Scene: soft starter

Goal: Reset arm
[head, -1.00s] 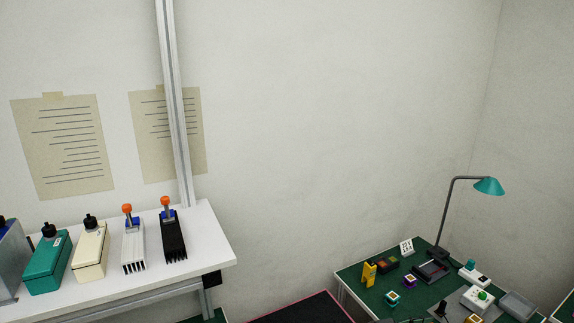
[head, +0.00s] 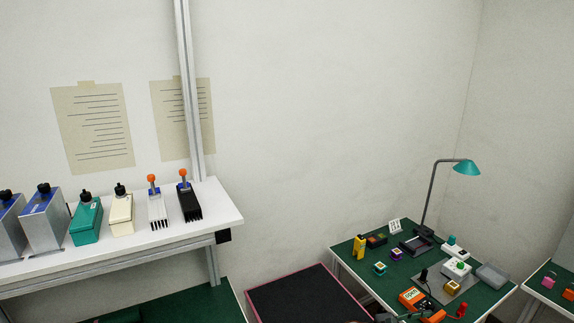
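Neither of my grippers can be made out in the head view. A small grey shape (head: 385,317) shows at the bottom edge, in front of the green bench (head: 345,262); I cannot tell what it is. On that bench lies an orange device (head: 412,298) with a pale display. Another orange piece (head: 434,317) and a red knob (head: 461,310) are close to it, partly at the frame edge. A grey plate (head: 462,284) on the bench carries a white block with a green button (head: 457,267).
A white shelf (head: 225,214) at left holds several boxes, including a teal one (head: 87,221) and a black one (head: 190,203). A black mat with a pink edge (head: 300,297) lies between shelf and bench. A teal lamp (head: 467,167) stands on the bench. Another table (head: 550,283) is at right.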

